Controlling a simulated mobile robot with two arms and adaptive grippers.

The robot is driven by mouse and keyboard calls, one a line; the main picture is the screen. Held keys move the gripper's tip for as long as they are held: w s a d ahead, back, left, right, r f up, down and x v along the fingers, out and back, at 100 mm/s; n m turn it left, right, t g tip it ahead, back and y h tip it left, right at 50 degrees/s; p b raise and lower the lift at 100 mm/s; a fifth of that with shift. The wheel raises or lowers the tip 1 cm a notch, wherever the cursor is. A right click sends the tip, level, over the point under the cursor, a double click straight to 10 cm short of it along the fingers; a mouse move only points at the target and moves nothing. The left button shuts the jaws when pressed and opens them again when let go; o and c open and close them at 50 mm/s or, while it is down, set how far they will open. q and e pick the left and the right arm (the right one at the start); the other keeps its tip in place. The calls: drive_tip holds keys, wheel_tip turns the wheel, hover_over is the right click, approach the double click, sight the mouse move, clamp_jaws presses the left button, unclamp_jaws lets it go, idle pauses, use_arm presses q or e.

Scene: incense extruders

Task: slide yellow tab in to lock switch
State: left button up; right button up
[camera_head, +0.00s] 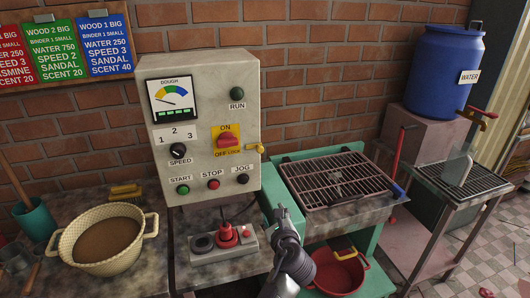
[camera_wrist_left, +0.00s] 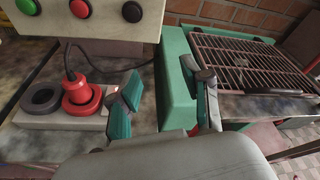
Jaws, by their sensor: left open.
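The yellow tab (camera_head: 254,148) sticks out at the right edge of the grey control panel (camera_head: 205,78), beside the switch. The red switch (camera_head: 228,140) sits on a yellow plate marked ON and OFF LOCK. My left gripper (camera_head: 281,212) is below and to the right of the tab, apart from it, in front of the green frame. In the left wrist view my left gripper (camera_wrist_left: 167,102) shows its two fingers spread with nothing between them. The tab and switch are outside that view. My right gripper is not in view.
A plug box (camera_head: 224,243) with a red plug stands below the panel. A wire rack (camera_head: 337,178) on the green frame lies to the right, with a red pot (camera_head: 338,274) below. A basket (camera_head: 103,239) stands left. Open air lies between gripper and panel.

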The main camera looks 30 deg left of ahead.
sight(261, 150)
use_arm(q)
wheel_tip(261, 150, up, 12)
drive_tip(key=w+m+y, duration=0.3)
drive_tip(key=m, duration=0.1)
drive_tip(key=shift+t, duration=0.4)
drive_tip(key=x, duration=0.4)
drive_tip(key=p+x, duration=0.1)
drive_tip(key=x, duration=0.3)
drive_tip(key=s+a+p+x, duration=0.1)
drive_tip(key=x, duration=0.4)
drive_tip(key=shift+d, duration=0.1)
drive_tip(key=shift+w+a, duration=0.35)
drive_tip(key=shift+a, duration=0.05)
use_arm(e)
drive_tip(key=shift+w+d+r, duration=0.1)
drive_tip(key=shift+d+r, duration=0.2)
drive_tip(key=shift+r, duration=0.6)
use_arm(q)
clamp_jaws()
